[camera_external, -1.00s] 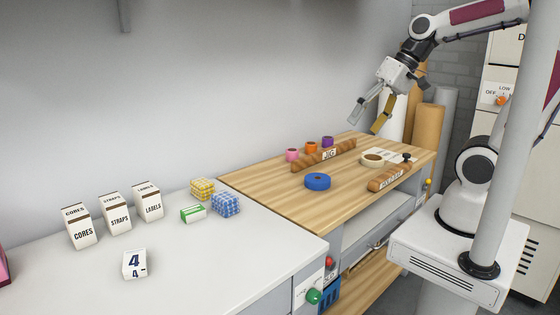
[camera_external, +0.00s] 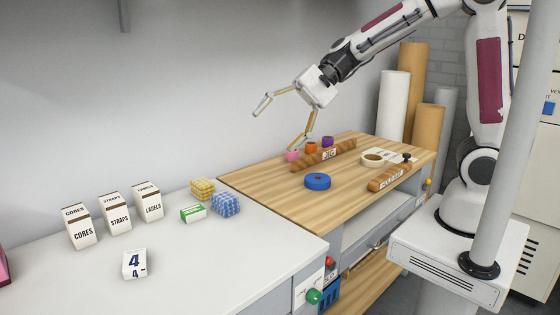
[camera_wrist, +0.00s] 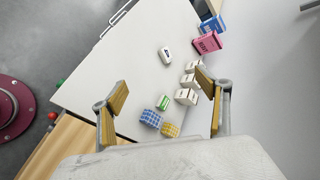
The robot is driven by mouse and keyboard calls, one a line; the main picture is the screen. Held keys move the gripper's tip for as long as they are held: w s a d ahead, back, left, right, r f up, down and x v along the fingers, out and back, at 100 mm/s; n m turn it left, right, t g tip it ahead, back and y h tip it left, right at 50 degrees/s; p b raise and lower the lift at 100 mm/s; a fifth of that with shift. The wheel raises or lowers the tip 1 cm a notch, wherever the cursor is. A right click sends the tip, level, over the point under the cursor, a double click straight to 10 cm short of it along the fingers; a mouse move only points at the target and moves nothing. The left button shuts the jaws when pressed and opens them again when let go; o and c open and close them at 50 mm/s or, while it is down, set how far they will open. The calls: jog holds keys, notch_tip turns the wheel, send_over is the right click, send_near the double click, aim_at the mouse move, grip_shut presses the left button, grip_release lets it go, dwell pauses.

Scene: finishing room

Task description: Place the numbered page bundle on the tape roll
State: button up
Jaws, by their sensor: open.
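The numbered page bundle (camera_external: 134,264), a white block marked 4, lies on the white counter near the front. In the wrist view the same bundle (camera_wrist: 166,56) shows small, beyond my fingertips. The blue tape roll (camera_external: 317,181) lies flat on the wooden table. A tan ring-shaped roll (camera_external: 372,160) lies farther back on a pale sheet. My gripper (camera_external: 283,122) is open and empty, in the air above the wooden table's left back side. Its fingers (camera_wrist: 162,98) are spread wide in the wrist view. It is well apart from the bundle and the blue roll.
White boxes labelled CORES (camera_external: 82,227), STRAPS (camera_external: 116,213) and LABELS (camera_external: 148,203) stand along the wall. A yellow block (camera_external: 202,188), blue block (camera_external: 226,205) and green box (camera_external: 193,213) sit nearby. Brown bars (camera_external: 390,177) and small coloured rolls (camera_external: 311,147) are on the wooden table (camera_external: 270,196).

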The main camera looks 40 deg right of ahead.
jog(key=w+a+f+m+y, duration=0.1)
jog(key=w+a+f+m, duration=0.15)
jog(key=a, duration=0.25)
jog(key=w+a+f+m+y, duration=0.1)
jog(key=w+a+m, duration=0.15)
jog(key=a, duration=0.35)
jog(key=w+a+f+m+t+y, duration=0.1)
jog(key=w+a+f+m, duration=0.2)
jog(key=a+f, duration=0.35)
jog(key=w+a+f+m+t, duration=0.1)
jog(key=w+a+f+m, duration=0.2)
jog(key=a+f, duration=0.3)
jog(key=m+t, duration=0.1)
jog(key=m, duration=0.4)
send_near(146, 257)
jog(key=a, duration=0.3)
jog(key=shift+w+a+f+h, duration=0.1)
jog(key=shift+w+a+h, duration=0.1)
jog(key=shift+h, duration=0.2)
jog(key=shift+a, duration=0.1)
jog(key=shift+x, duration=1.15)
jog(key=shift+w+a, duration=0.1)
jog(key=shift+x, duration=2.5)
jog(key=shift+w+f, duration=0.15)
